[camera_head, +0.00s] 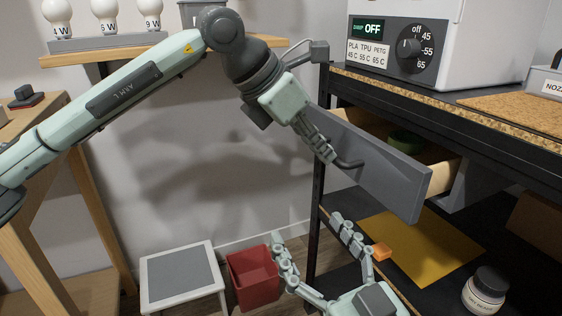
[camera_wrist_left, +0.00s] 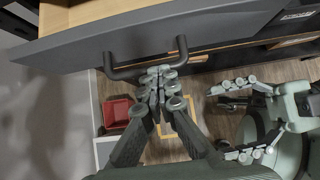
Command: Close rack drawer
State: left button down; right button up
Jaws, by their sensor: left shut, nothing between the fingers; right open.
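The rack drawer (camera_head: 375,160) has a grey front and a light wooden box, and it stands partly pulled out under the rack's top. A green round thing (camera_head: 405,141) lies inside it. The drawer front (camera_wrist_left: 150,35) crosses the top of the left wrist view, with a dark bar handle (camera_wrist_left: 140,70). My left gripper (camera_head: 332,156) is shut and empty, its fingertips at the handle; whether they touch it I cannot tell. My left fingers also show in the left wrist view (camera_wrist_left: 160,75). My right gripper (camera_head: 315,240) is open and empty, below the drawer.
The black rack (camera_head: 480,125) carries a dryer box (camera_head: 415,45) on top. Its lower shelf holds a yellow sheet (camera_head: 430,245), an orange block (camera_head: 381,251) and a jar (camera_head: 485,290). A red bin (camera_head: 253,278) and a white stool (camera_head: 182,275) stand on the floor.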

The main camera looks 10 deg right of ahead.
aim_at(352, 134)
pick_arm(q)
jog(key=d, duration=0.2)
jog(key=w+d, duration=0.1)
jog(key=d, duration=0.1)
jog(key=w+d, duration=0.1)
jog(key=d, duration=0.2)
jog(key=shift+w, duration=0.2)
jog(key=shift+a, duration=0.15)
